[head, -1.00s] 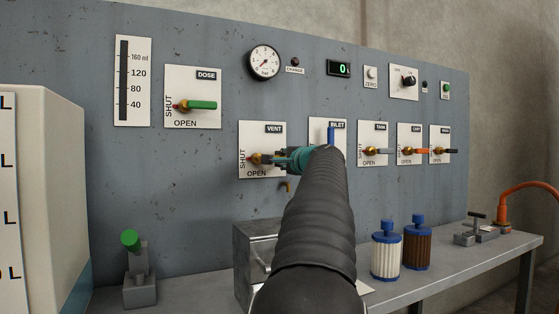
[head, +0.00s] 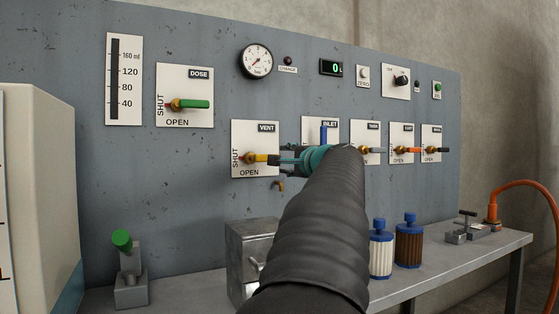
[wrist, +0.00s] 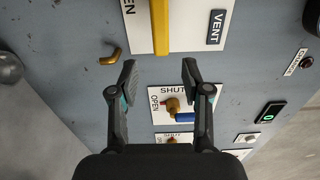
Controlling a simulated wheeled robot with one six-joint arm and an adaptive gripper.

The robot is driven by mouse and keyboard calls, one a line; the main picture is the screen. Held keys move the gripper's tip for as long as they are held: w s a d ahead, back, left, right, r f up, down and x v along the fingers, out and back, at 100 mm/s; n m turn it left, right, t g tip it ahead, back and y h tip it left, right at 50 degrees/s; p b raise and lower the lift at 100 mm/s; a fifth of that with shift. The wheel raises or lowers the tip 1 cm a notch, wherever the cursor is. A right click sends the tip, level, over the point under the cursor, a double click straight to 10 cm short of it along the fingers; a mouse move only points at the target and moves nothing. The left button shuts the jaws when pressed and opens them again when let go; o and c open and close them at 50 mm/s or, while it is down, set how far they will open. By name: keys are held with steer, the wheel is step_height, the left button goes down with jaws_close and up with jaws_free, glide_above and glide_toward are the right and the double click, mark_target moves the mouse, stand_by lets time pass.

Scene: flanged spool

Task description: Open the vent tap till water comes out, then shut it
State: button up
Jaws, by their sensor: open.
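The vent tap's yellow handle (head: 261,158) lies level on its white VENT plate (head: 268,139), pointing right from the hub. In the wrist view the yellow handle (wrist: 160,25) runs down from the top edge; its end lies just beyond the fingertips, in line with the gap between them. My gripper (wrist: 158,70) is open, with nothing between its fingers. In the head view my gripper (head: 279,160) is at the handle's right end, and whether it touches is unclear. A small brass spout (head: 280,186) below the plate shows no visible water; it also shows in the wrist view (wrist: 110,56).
The INLET tap with its upright blue handle (head: 323,135) is close right of my gripper. The DOSE tap (head: 194,104) is up left. A grey metal box (head: 246,250) and two blue-capped filters (head: 409,240) stand on the bench below.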

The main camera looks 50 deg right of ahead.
steer(key=shift+v, duration=2.1)
